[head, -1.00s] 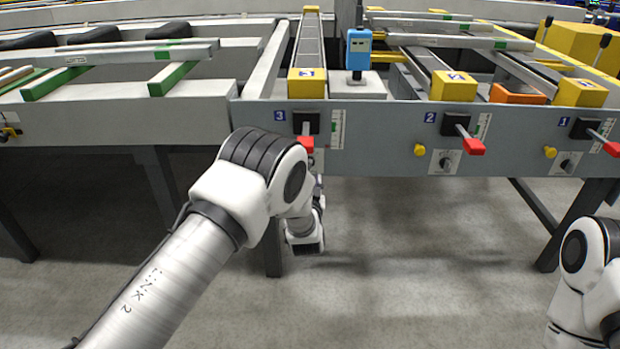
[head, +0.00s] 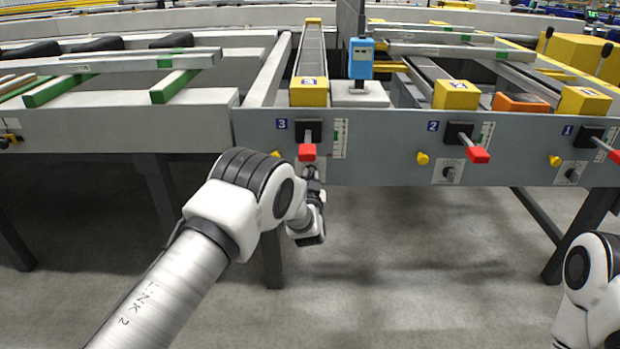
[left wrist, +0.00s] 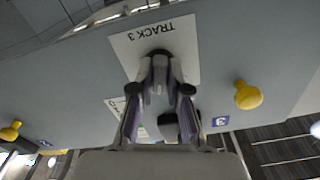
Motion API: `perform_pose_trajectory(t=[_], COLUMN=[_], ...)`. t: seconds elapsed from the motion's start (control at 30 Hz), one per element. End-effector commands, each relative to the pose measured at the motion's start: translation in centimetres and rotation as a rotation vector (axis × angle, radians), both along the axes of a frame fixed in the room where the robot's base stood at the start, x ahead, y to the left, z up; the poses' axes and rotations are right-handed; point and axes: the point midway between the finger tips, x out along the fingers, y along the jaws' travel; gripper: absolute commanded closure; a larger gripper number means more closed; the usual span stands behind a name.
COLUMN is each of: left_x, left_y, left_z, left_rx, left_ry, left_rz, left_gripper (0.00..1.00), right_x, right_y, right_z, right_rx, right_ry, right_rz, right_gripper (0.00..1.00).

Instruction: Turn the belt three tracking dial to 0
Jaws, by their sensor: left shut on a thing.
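The belt three tracking dial sits on a white plate marked TRACK 3 (left wrist: 186,38), upside down in the left wrist view. My left gripper (left wrist: 160,72) is shut on the dial, with its fingertips right at the plate. The fingers cover most of the dial, so its pointer and setting cannot be read. In the head view my left gripper (head: 313,178) is at the grey front panel (head: 385,155), below the red-tipped belt three lever (head: 307,152), and is partly hidden by my own arm. My right gripper is out of view.
A yellow knob (left wrist: 248,95) stands out beside the plate. The belt two lever (head: 478,154) and belt two dial (head: 450,173) are farther right on the panel. A table leg (head: 272,260) is below my left wrist. The floor right of it is clear.

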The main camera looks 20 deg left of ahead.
Motion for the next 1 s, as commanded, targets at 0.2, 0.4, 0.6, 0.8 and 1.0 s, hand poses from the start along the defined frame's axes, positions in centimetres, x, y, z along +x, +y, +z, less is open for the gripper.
perform_pose_trajectory(t=[0.2,0.4,0.6,0.8,1.0], left_x=[-0.01,0.02,0.0,0.0,-0.57], left_y=[-0.05,-0.06,-0.05,-0.05,-0.29], left_z=[0.1,-0.02,-0.01,-0.01,-0.06], left_rx=[-0.233,-0.282,-0.28,-0.279,-0.278], left_ry=[-0.067,-0.081,-0.08,-0.08,-0.078], left_rz=[0.0,0.0,0.0,0.0,0.0], left_gripper=[1.0,1.0,0.63,0.59,0.59], right_x=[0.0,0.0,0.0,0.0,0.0], right_y=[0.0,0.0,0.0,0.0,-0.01], right_z=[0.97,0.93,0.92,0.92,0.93], right_rx=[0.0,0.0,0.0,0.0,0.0], right_ry=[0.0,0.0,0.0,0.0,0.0], right_rz=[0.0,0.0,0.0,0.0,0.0], right_gripper=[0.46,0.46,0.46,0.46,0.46])
